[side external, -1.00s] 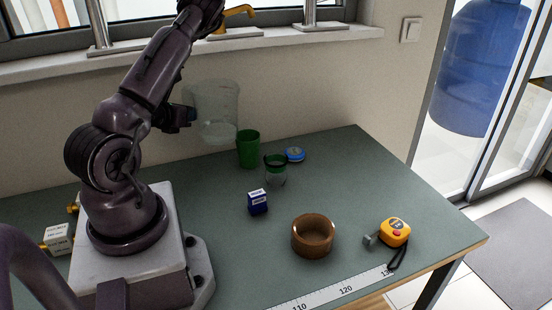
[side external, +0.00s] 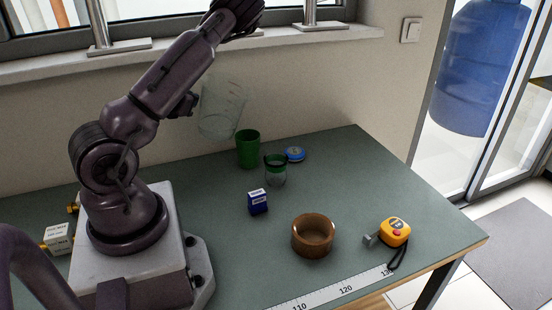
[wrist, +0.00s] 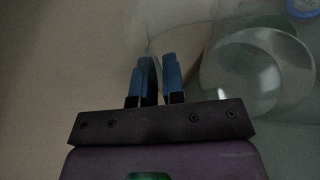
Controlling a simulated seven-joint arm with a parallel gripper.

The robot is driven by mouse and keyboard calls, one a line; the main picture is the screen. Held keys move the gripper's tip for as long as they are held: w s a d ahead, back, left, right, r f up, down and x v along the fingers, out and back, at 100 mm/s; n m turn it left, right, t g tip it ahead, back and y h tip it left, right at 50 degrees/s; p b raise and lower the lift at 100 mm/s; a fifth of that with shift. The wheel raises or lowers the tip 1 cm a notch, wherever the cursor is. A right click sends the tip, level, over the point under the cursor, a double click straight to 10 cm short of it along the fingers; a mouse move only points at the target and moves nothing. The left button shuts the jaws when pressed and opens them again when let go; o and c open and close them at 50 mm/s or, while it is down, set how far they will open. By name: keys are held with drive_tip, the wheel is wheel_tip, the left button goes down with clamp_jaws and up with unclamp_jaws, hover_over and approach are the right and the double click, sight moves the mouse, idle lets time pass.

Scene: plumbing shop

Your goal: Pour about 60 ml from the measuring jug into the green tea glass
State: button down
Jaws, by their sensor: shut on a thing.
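The clear measuring jug (side external: 222,108) is held in the air, tilted with its rim leaning right, above and left of the green cups. My gripper (side external: 190,103) is shut on its left side. In the wrist view, my gripper's blue fingers (wrist: 157,78) pinch part of the clear jug (wrist: 258,75). A glass with a green upper band and clear lower part (side external: 276,172) stands upright on the bench; I take it as the green tea glass. I see no stream, and the liquid level in the jug is unclear.
A plain green cup (side external: 248,149) stands close behind and left of the glass. The wall and window sill are behind the jug.

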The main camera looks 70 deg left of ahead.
sight(204, 82)
drive_tip(key=w+d+r+m, duration=0.1)
drive_tip(key=w+d+r+m+g+y, duration=0.1)
drive_tip(key=shift+w+d+r+m+y, duration=0.1)
drive_tip(key=shift+w+r+m+y, duration=0.2)
drive_tip(key=shift+r, duration=0.1)
drive_tip(key=shift+d+f, duration=0.1)
drive_tip(key=shift+w+d+m+g+y, duration=0.3)
drive_tip(key=shift+w+m+g, duration=0.1)
drive_tip(key=shift+m, duration=0.2)
drive_tip(key=r, duration=0.1)
drive_tip(key=r+m, duration=0.1)
drive_tip(key=shift+w+d+r+y, duration=0.3)
drive_tip(key=shift+r+y, duration=0.05)
drive_tip(key=shift+y, duration=0.05)
drive_tip(key=shift+w+d+r+m, duration=0.2)
drive_tip(key=shift+r+m, duration=0.05)
drive_tip(key=shift+r, duration=0.2)
drive_tip(key=shift+w+d+r+m, duration=0.15)
drive_tip(key=shift+r+m, duration=0.1)
drive_tip(key=shift+r, duration=0.15)
drive_tip(key=shift+r+g+y, duration=0.15)
drive_tip(key=shift+g+y, duration=0.15)
drive_tip(key=shift+w+d+r+m+y, duration=0.15)
drive_tip(key=shift+w+d+r+m, duration=0.1)
drive_tip(key=shift+r, duration=0.15)
drive_tip(key=shift+w+d+r+m+y, duration=0.15)
drive_tip(key=shift+w+d+r+m, duration=0.1)
drive_tip(key=shift+r, duration=0.15)
